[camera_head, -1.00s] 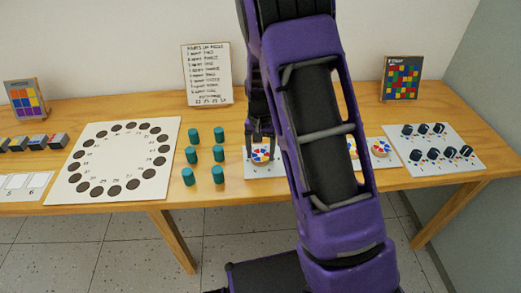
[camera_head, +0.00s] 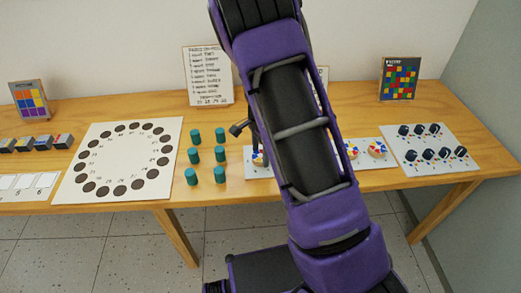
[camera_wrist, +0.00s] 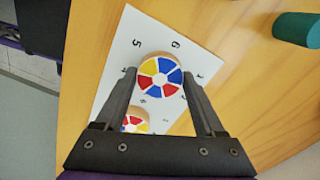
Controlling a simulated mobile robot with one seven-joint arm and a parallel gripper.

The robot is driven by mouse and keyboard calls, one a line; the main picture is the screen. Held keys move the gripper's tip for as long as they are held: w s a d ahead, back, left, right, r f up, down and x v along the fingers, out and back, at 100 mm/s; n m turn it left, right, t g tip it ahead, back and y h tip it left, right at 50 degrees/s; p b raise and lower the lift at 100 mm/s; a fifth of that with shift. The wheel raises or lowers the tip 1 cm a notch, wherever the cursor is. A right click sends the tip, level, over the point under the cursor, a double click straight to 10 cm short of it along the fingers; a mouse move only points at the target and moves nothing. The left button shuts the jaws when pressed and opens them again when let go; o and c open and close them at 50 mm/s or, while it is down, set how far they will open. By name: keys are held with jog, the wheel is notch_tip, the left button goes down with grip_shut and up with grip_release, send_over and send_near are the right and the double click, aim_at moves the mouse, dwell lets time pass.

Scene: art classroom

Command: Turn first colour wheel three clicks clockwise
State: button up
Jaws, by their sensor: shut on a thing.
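The first colour wheel (camera_wrist: 160,76), a round disc with red, blue, yellow and white wedges, sits on a white board (camera_wrist: 117,68) with printed numbers around it. In the wrist view my gripper (camera_wrist: 160,73) has one finger on each side of the wheel and is shut on its rim. In the head view only a sliver of this wheel (camera_head: 257,159) shows; my arm hides the rest and most of the gripper. A second wheel (camera_wrist: 134,123) shows partly between the fingers in the wrist view. Two more wheels (camera_head: 350,150) (camera_head: 376,149) stand right of my arm.
Several teal cylinders (camera_head: 193,156) stand just left of the wheel board; one (camera_wrist: 297,29) shows in the wrist view. A white board with a ring of dark discs (camera_head: 88,189) lies further left. A board with black knobs (camera_head: 411,165) lies right. Upright cards stand at the back.

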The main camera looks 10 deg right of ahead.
jog(key=shift+m+p, duration=0.3)
jog(key=shift+m, duration=0.5)
jog(key=o, duration=1.3)
jog(key=shift+o, duration=0.2)
jog(key=shift+r, duration=0.1)
notch_tip(320, 180, up, 17)
jog(key=p, duration=0.1)
jog(key=shift+r, duration=0.15)
